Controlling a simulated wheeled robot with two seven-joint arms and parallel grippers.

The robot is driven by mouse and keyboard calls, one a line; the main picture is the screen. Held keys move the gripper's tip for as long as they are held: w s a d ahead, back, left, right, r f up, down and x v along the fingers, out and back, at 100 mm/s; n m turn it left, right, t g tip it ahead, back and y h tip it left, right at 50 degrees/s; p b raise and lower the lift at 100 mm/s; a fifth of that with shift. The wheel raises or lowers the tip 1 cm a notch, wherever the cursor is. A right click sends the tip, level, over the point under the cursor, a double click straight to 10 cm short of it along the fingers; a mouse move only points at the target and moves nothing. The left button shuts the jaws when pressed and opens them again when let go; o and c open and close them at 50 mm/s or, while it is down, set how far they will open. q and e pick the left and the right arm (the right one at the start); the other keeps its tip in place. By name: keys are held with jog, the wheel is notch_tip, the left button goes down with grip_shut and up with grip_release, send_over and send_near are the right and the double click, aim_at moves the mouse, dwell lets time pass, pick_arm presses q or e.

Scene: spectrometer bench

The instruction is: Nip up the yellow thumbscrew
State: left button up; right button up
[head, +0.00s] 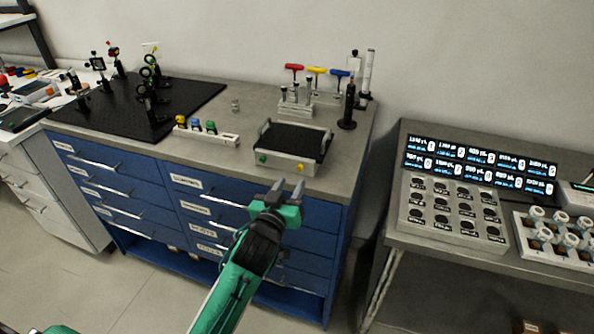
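A small yellow knob (300,167) sits on the front face of a black-topped grey box (284,165), to the right of a green knob (263,160). A yellow-topped piece (181,120) stands in a small white rack, and a yellow T-handled tool (316,70) stands at the back; I cannot tell for certain which yellow piece is the thumbscrew. My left gripper (289,184) appears in front of and below the box in the picture. My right gripper is not in view.
The white rack (215,138) stands left of the box. Red and blue T-handled tools and a dark post (348,108) stand behind it. A black breadboard (120,105) with optical mounts is at the left. Blue drawers (135,200) with handles face my arm.

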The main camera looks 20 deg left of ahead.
aim_at(299, 169)
pick_arm(q)
jog(key=shift+w+d+p, duration=0.1)
jog(key=shift+w+p, duration=0.2)
jog(key=shift+w, duration=2.5)
jog(key=shift+c, duration=0.3)
grip_shut()
